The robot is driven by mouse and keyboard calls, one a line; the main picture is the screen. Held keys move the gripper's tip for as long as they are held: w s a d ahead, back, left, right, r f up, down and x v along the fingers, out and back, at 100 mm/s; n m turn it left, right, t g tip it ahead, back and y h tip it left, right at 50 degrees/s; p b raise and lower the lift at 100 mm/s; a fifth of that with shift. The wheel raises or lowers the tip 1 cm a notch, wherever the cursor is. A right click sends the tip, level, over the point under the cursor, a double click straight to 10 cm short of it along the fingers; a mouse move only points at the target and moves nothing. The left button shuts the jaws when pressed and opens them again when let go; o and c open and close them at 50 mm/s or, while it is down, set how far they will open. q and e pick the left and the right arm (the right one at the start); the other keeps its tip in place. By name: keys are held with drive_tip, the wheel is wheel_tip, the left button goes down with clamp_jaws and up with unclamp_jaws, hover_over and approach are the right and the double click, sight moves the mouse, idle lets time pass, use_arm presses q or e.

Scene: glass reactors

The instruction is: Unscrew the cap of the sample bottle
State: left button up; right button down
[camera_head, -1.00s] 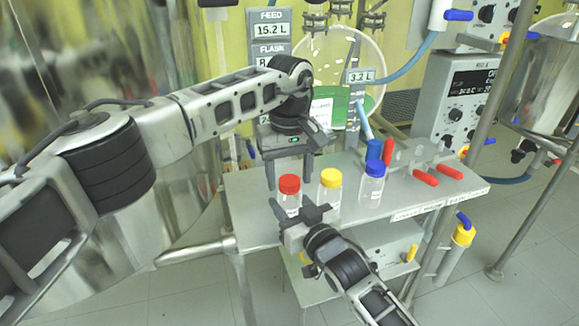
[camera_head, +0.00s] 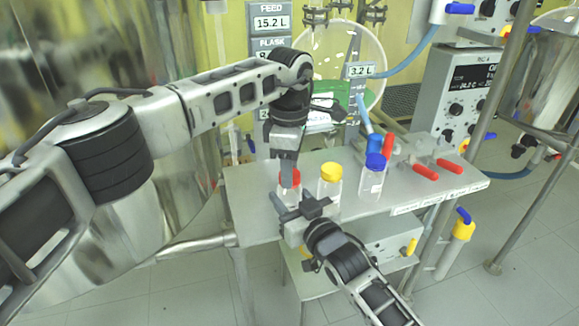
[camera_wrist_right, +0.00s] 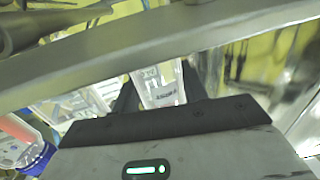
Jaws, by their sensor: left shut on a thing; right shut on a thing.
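The red-capped sample bottle stands upright at the left of the bench's bottles; its red cap (camera_head: 291,179) is partly covered by my left gripper. My left gripper (camera_head: 289,174) points straight down from above and is shut on the red cap. My right gripper (camera_head: 291,205) reaches in from the front and is shut on the clear bottle body (camera_head: 287,194). In the right wrist view the clear, labelled body (camera_wrist_right: 160,86) sits between the dark fingers (camera_wrist_right: 158,92). The cap cannot be made out in that view.
A yellow-capped bottle (camera_head: 330,188) stands close to the right, and a blue-capped bottle (camera_head: 373,178) farther right. Red-handled valves (camera_head: 425,172) lie beyond on the bench (camera_head: 250,210). A round glass flask (camera_head: 355,60) is behind.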

use_arm(q)
drive_tip(key=n, duration=0.7)
drive_tip(key=shift+n, duration=0.4)
drive_tip(key=n, duration=1.4)
drive_tip(key=shift+r+n, duration=0.1)
drive_tip(key=shift+n, duration=0.3)
drive_tip(key=n, duration=0.8)
drive_tip(key=shift+r, duration=0.15)
drive_tip(key=shift+r, duration=0.95)
